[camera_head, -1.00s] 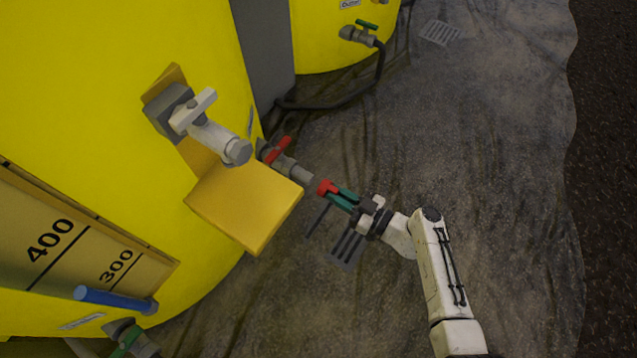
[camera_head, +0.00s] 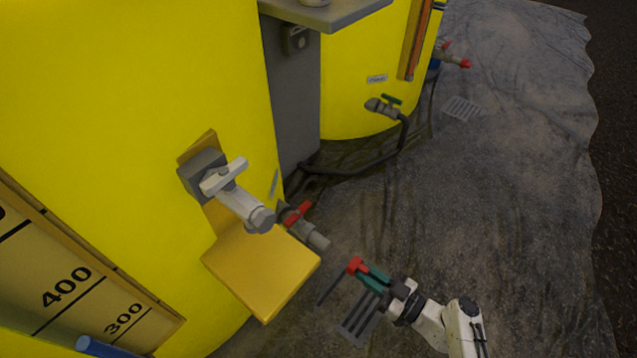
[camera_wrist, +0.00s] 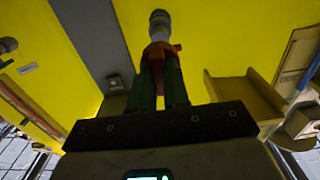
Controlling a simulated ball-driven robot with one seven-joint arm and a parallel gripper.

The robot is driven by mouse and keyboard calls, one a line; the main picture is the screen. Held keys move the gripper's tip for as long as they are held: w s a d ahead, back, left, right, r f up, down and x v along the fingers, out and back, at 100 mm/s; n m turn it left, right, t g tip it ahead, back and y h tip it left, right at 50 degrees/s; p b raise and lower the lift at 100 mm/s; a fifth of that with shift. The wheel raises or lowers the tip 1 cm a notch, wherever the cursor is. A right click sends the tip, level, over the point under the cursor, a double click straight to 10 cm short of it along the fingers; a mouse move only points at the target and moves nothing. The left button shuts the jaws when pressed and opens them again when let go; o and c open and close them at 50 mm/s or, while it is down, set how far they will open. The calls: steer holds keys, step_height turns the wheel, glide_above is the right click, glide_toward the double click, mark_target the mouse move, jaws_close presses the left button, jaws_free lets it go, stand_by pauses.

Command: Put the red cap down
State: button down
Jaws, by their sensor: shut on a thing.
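The red cap (camera_head: 354,264) is held between the green fingertips of my gripper (camera_head: 366,273), which is shut on it. In the head view the cap is a little right of and below the open end of a grey outlet pipe (camera_head: 317,241) with a red valve handle (camera_head: 298,213), apart from it in the picture. In the wrist view the red cap (camera_wrist: 162,50) shows at the tips of the green fingers (camera_wrist: 161,78), with the grey pipe (camera_wrist: 160,20) beyond. The fingers hide part of the cap.
A yellow shelf (camera_head: 262,270) juts from the large yellow tank (camera_head: 130,90) left of my gripper, below a white tap (camera_head: 235,190). A floor grate (camera_head: 358,318) lies beneath my gripper. A dark hose (camera_head: 365,170) runs behind. The grey floor to the right is clear.

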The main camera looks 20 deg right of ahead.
steer(key=w+a+r+m+t+h+p, duration=0.1)
steer(key=w+r+m+t+h+p, duration=0.15)
steer(key=w+r+m+h, duration=0.35)
steer(key=w+r+m+t+h+p, duration=0.1)
steer(key=w+r+h+p, duration=0.25)
steer(key=r, duration=0.45)
steer(key=s+r+p, duration=0.3)
steer(key=r+p, duration=0.8)
steer(key=p, duration=0.1)
steer(key=s+r+p, duration=0.3)
steer(key=r+p, duration=0.9)
steer(key=p, duration=0.1)
steer(key=s+r+h+p, duration=0.1)
steer(key=s+r+p, duration=0.2)
steer(key=r+p, duration=0.8)
steer(key=shift+s+r+p, duration=0.25)
steer(key=shift+r+p, duration=0.1)
steer(key=shift+p, duration=0.4)
steer(key=shift+a, duration=0.1)
